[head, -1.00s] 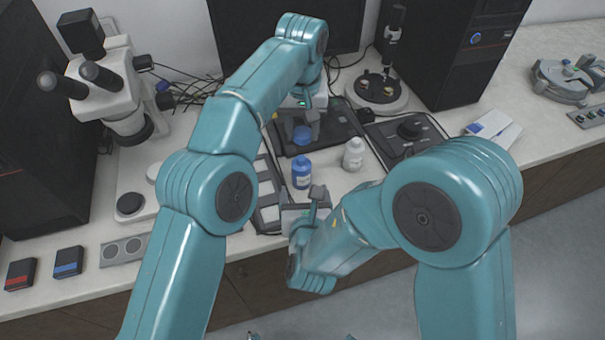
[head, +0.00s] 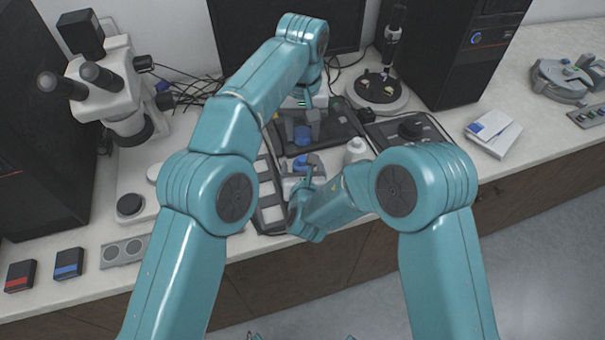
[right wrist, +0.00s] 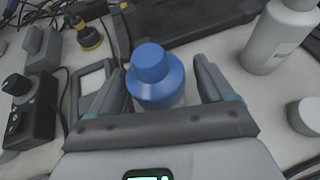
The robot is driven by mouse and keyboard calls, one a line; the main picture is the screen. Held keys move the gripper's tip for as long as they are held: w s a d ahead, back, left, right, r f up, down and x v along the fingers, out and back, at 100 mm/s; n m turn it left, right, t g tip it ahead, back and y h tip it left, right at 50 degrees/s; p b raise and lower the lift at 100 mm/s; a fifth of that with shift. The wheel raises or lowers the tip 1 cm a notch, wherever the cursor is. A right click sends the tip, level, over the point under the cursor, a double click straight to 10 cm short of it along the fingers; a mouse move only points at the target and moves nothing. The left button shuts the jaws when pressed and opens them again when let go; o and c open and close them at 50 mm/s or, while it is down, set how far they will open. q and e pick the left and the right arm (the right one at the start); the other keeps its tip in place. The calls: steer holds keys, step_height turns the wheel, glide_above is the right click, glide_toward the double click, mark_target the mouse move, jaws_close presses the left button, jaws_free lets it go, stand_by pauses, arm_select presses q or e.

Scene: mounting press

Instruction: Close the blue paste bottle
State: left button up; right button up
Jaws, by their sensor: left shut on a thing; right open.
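The blue paste bottle (head: 301,162) stands upright on the bench and is partly hidden by my right gripper in the head view. In the right wrist view the bottle (right wrist: 156,86) has a blue rounded top and shoulder. My right gripper (head: 303,176) is open, low, with its fingers on either side of the bottle; gaps show in the right wrist view. My left gripper (head: 304,117), pointing down behind the bottle, is shut on a blue piece (head: 302,136) that looks like a cap. My arm links hide part of the bench.
A white bottle (head: 356,151) stands right of the blue one; it also shows in the right wrist view (right wrist: 280,40), with a round white piece (right wrist: 304,116) beside it. A dark tray (head: 340,124) lies behind. A microscope (head: 115,90) stands left.

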arm_select(q)
steer(key=shift+a, duration=0.1)
arm_select(e)
steer(key=shift+a, duration=0.1)
steer(key=c, duration=1.5)
arm_select(q)
glide_above(302, 160)
steer(key=shift+w+f, duration=0.1)
steer(key=shift+f, duration=2.35)
steer(key=shift+f, duration=0.15)
steer(key=shift+f, duration=0.8)
steer(key=shift+f, duration=0.55)
arm_select(e)
steer(key=shift+s, duration=0.1)
jaws_close()
